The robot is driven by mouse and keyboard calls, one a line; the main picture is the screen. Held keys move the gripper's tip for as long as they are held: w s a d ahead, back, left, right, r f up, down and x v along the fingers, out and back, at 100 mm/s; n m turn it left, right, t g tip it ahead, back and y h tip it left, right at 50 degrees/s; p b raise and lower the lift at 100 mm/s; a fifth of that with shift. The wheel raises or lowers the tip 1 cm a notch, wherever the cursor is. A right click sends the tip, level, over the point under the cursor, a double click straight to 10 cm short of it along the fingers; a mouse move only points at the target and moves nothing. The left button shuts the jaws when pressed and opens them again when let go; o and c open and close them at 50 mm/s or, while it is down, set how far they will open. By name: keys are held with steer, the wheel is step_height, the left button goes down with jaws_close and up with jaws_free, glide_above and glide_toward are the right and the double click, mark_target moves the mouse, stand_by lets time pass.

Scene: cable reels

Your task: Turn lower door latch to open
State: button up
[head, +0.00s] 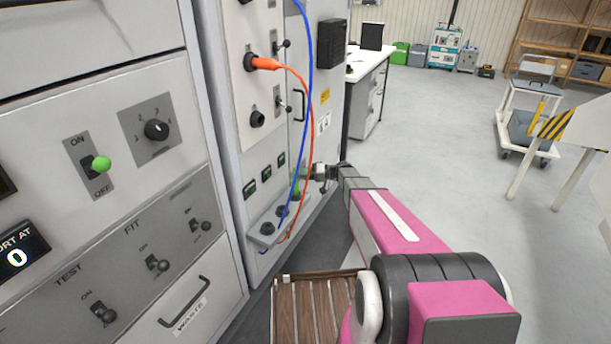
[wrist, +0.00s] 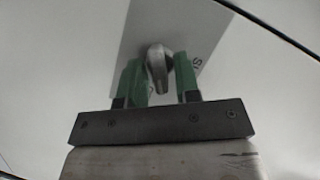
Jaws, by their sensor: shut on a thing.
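The lower door latch is a rounded grey metal handle (wrist: 158,55) on a grey plate (wrist: 192,30) in the wrist view. My gripper (wrist: 158,82) has its green fingers on either side of the latch and is shut on it. The latch's lower end points down between the fingers. In the head view my gripper (head: 318,173) is at the light grey cabinet's narrow side door (head: 322,95), low down. The latch itself is hidden or too small to make out there.
An orange cable (head: 303,85) and a blue cable (head: 309,60) hang close to the left of my gripper. A control panel with switches (head: 155,263) stands at the left. A slatted wooden thing (head: 313,305) lies below my arm. The floor (head: 440,125) to the right is open.

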steer(key=m, duration=0.1)
steer(key=m+y, duration=0.1)
steer(key=m, duration=0.1)
steer(key=m+y, duration=0.1)
steer(key=m, duration=0.1)
steer(key=shift+w+f, duration=0.1)
steer(key=shift+f, duration=0.15)
stand_by(0.4)
steer(key=o, duration=0.6)
steer(key=d, duration=0.3)
steer(key=s+d, duration=0.1)
steer(key=d, duration=0.3)
steer(key=s+d, duration=0.1)
steer(key=d, duration=0.2)
steer(key=shift+d, duration=0.4)
